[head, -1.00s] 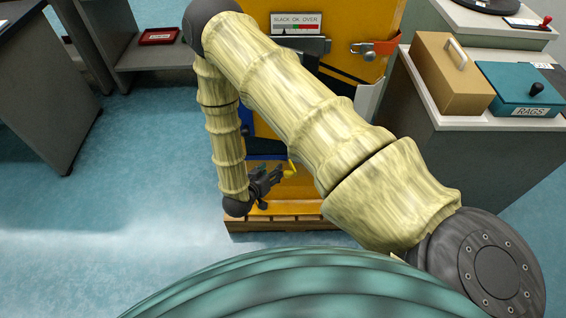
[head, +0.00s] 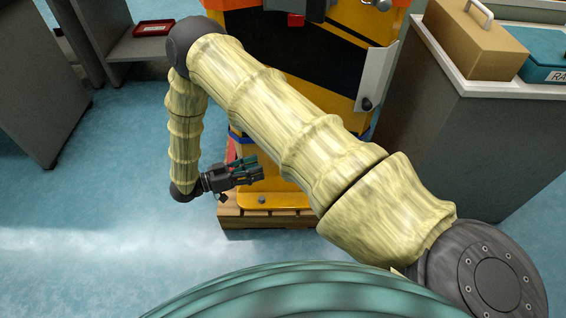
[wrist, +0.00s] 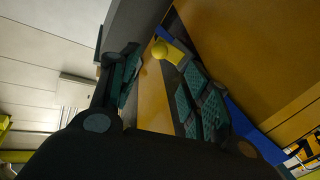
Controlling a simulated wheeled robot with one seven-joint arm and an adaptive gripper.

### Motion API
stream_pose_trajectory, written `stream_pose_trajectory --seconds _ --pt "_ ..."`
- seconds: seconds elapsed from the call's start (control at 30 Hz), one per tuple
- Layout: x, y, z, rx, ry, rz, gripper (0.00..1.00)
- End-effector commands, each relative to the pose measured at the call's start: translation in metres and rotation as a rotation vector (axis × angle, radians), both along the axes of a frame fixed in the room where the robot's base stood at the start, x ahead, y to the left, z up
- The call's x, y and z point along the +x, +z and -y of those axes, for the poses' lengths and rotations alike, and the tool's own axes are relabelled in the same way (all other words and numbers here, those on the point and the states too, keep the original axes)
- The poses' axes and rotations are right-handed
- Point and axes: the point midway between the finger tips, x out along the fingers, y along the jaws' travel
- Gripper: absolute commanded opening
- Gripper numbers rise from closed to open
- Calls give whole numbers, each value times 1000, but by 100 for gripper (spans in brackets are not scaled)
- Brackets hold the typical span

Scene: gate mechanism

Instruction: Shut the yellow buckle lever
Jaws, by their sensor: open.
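The yellow buckle lever (wrist: 172,52) shows in the wrist view as a rounded yellow knob on a short arm, just beyond and between my fingertips, closer to the right finger. A blue strap (wrist: 245,138) runs along the orange panel beside it. My gripper (wrist: 157,64) is open, with green-padded fingers on either side of the view and nothing held. In the head view my gripper (head: 262,168) points right, low in front of the orange machine (head: 345,88). I cannot make out the yellow lever in the head view; my gripper or arm seems to hide it.
The machine stands on a wooden pallet (head: 265,218). A grey cabinet (head: 450,150) stands at right with a tan box (head: 475,40) and a teal box (head: 545,55) on top. A red tray (head: 154,28) lies on a shelf at left. The blue floor at left is clear.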

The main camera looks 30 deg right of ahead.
Motion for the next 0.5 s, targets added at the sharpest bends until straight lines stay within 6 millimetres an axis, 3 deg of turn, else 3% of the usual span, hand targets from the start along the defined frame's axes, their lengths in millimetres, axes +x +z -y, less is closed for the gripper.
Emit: stream_pose_trajectory --seconds 0.5 --pt "-15 0 75 0 0 1 47"
